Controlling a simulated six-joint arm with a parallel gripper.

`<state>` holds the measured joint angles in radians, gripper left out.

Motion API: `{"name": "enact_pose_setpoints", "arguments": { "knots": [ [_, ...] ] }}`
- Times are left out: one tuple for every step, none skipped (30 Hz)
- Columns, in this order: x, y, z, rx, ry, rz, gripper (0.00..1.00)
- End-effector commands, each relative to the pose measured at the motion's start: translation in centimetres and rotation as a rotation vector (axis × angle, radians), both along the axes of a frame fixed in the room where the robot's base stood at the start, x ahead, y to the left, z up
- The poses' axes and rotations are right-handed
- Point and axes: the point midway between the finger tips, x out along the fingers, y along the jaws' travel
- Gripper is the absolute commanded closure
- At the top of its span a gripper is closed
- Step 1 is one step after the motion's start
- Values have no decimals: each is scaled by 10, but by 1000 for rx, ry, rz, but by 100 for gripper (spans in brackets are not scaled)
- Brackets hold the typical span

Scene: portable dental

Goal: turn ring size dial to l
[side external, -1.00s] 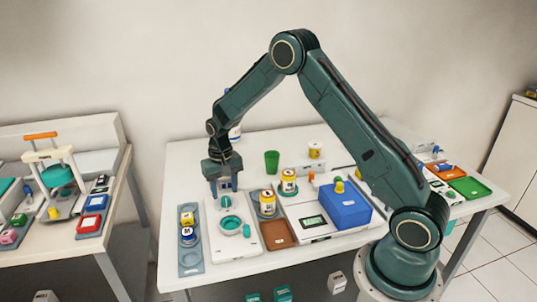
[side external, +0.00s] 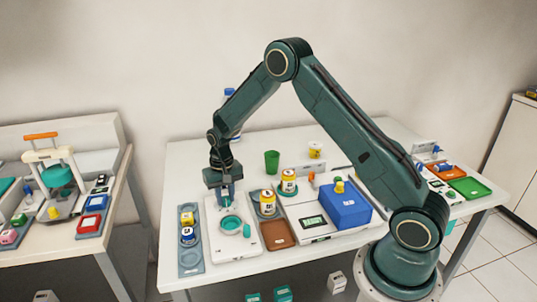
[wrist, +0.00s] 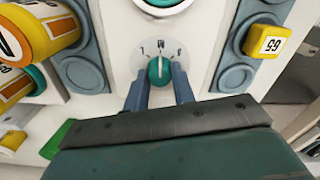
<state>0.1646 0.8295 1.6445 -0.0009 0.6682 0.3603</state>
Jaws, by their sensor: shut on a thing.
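The ring size dial is a small teal knob (wrist: 159,71) on a white panel (wrist: 203,20) in the wrist view. The letters L, M and what looks like S stand in an arc around it, with L at left and M at top. The white line on the knob points about at M. My gripper (wrist: 161,78) is shut on the knob, with one blue-grey finger on each side. In the side view my gripper (side external: 225,203) is down at the white device (side external: 228,250), and its fingers mostly hide the knob.
A round teal-and-white part (side external: 231,223) is on the device just in front of the knob. Yellow-and-white jars (side external: 267,203), a brown tray (side external: 277,236) and a blue box (side external: 345,208) stand at right.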

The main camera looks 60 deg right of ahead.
Motion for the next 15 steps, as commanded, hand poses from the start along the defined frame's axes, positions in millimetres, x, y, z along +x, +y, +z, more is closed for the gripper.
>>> {"name": "enact_pose_setpoints", "arguments": {
  "knots": [
    [0,0,0,0,0,2,97],
    [0,0,0,0,0,4,97],
    [0,0,0,0,0,8,97],
    [0,0,0,0,0,12,97],
    [0,0,0,0,0,17,97],
    [0,0,0,0,0,27,97],
    [0,0,0,0,0,35,97],
    [0,0,0,0,-1,43,97],
    [0,0,0,0,-1,58,97],
    [0,0,0,0,-1,70,97],
    [0,0,0,0,-1,83,97],
    [0,0,0,0,-1,104,97],
    [0,0,0,0,-1,121,97],
    [0,0,0,0,-1,139,97],
    [0,0,0,0,-1,165,97]
  ]
}}
